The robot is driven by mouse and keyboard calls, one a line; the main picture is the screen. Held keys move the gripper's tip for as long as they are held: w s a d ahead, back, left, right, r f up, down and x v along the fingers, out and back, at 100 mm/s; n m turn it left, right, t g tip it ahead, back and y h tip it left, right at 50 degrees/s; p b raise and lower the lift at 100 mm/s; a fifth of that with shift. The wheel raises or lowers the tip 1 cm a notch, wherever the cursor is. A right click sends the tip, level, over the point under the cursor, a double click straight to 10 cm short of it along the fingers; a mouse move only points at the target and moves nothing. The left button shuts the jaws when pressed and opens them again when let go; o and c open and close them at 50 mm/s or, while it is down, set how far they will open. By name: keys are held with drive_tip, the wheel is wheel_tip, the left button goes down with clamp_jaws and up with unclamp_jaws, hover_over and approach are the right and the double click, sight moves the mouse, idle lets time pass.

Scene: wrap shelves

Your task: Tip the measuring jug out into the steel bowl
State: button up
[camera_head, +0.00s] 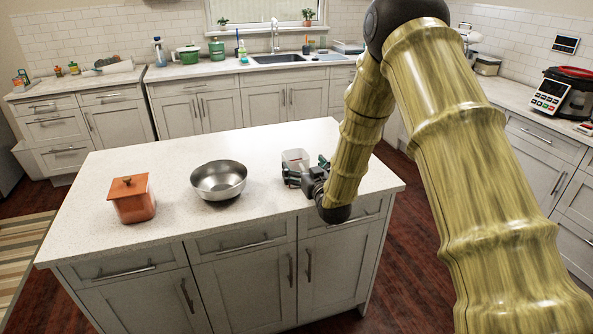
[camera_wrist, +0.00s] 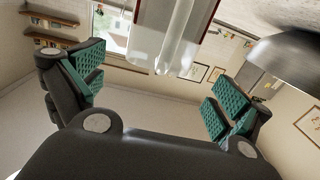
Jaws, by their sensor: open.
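The measuring jug (camera_head: 294,157) is clear and stands on the white island, right of the steel bowl. It also shows in the wrist view (camera_wrist: 176,35), at the top, between and beyond the fingertips. The steel bowl (camera_head: 218,193) sits upright near the middle of the island; part of it shows at the upper right of the wrist view (camera_wrist: 292,62). My gripper (camera_head: 306,168) is low over the island on the near side of the jug. In the wrist view its green-padded fingers (camera_wrist: 150,85) are spread wide with nothing held. The jug's contents cannot be made out.
An orange lidded canister (camera_head: 132,199) stands left of the bowl. The island top (camera_head: 170,160) is otherwise clear. A counter with a sink (camera_head: 278,59) and a green pot (camera_head: 188,55) runs along the back. A red-topped appliance (camera_head: 562,95) stands on the right counter.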

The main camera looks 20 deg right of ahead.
sight(300, 161)
drive_tip(key=shift+w+f+p, duration=0.15)
drive_tip(key=shift+w+p, duration=0.45)
drive_tip(key=shift+w, duration=0.75)
drive_tip(key=shift+w+f+p, duration=0.1)
drive_tip(key=shift+w+p, duration=0.5)
drive_tip(key=shift+w, duration=0.7)
drive_tip(key=c, duration=1.5)
drive_tip(key=shift+c, duration=1.3)
drive_tip(key=shift+r, duration=0.2)
